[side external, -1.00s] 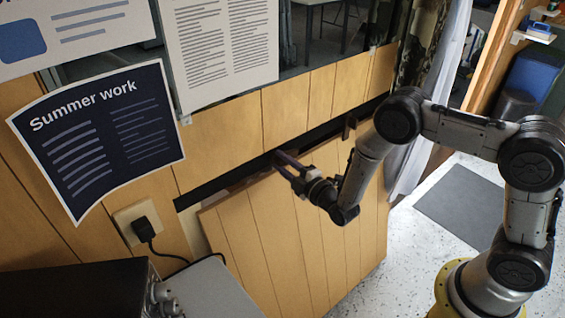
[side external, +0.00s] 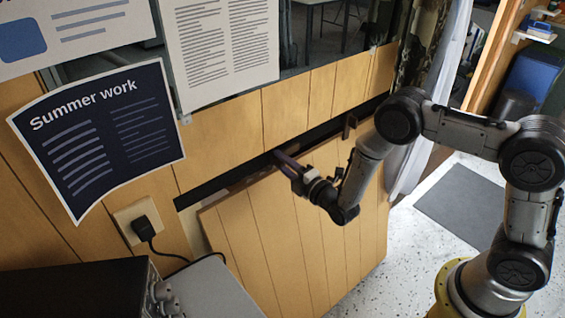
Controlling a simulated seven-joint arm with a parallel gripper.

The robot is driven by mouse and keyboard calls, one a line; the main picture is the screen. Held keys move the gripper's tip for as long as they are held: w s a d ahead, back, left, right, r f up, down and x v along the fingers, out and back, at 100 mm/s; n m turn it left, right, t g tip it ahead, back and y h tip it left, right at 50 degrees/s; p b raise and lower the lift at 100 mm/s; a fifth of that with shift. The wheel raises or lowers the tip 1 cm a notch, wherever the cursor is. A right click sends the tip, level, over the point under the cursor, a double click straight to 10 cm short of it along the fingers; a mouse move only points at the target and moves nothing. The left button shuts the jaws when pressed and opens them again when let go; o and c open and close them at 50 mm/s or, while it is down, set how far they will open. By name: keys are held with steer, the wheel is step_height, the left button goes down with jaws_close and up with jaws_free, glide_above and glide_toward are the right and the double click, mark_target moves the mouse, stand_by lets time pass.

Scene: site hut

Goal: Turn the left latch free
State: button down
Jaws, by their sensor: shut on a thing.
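A light wooden panel (side external: 262,235) leans in the wall below a dark gap. A small dark latch (side external: 349,127) stands at the gap on the right. My gripper (side external: 286,163) reaches the panel's top edge further left and is shut on the left latch there. The left latch is mostly hidden by the fingers, so its exact angle cannot be told.
Wooden wall boards (side external: 222,143) run above the gap. A "Summer work" poster (side external: 95,135) hangs at left, above a socket with a black plug (side external: 143,228). A dark device (side external: 80,290) and grey surface stand at lower left.

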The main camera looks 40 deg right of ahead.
steer(key=c, duration=0.9)
jaws_free()
steer(key=s, duration=1.4)
